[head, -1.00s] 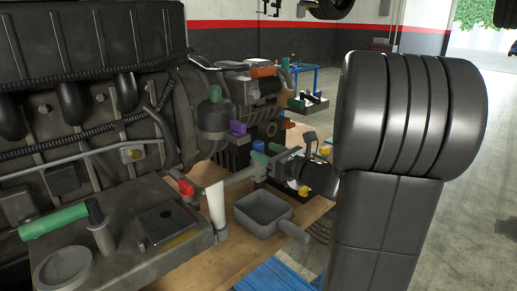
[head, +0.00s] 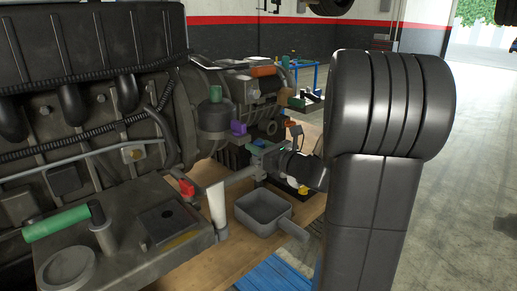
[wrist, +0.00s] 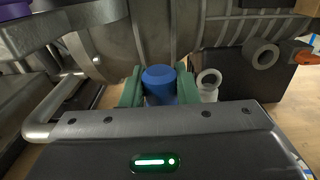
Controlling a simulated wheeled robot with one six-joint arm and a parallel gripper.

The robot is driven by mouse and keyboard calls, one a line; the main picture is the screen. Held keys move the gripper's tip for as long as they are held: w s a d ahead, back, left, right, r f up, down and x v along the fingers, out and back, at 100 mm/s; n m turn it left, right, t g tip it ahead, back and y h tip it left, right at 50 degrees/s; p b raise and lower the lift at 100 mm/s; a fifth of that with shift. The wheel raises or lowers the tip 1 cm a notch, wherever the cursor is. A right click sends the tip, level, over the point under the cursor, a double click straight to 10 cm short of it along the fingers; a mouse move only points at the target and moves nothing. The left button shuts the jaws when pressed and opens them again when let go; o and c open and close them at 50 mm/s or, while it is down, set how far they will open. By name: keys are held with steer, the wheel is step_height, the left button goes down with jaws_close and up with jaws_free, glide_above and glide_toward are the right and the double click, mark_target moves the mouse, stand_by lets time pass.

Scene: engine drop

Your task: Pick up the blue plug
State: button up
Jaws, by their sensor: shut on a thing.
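The blue plug (wrist: 160,84) stands between the two green fingers of my gripper (wrist: 160,90) in the wrist view. The fingers are shut on its sides, and its round top shows above them. Its lower end is hidden behind the gripper body. In the head view my gripper (head: 261,147) is small, beside the engine (head: 150,110) and above the workbench. The plug cannot be made out clearly there.
A grey pan (head: 263,210) sits on the wooden bench (head: 195,268). A purple part (head: 238,128) is on the engine nearby.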

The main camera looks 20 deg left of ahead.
mark_target(259, 141)
step_height(259, 141, up, 18)
steer(key=shift+r+p, duration=0.1)
steer(key=shift+p, duration=0.75)
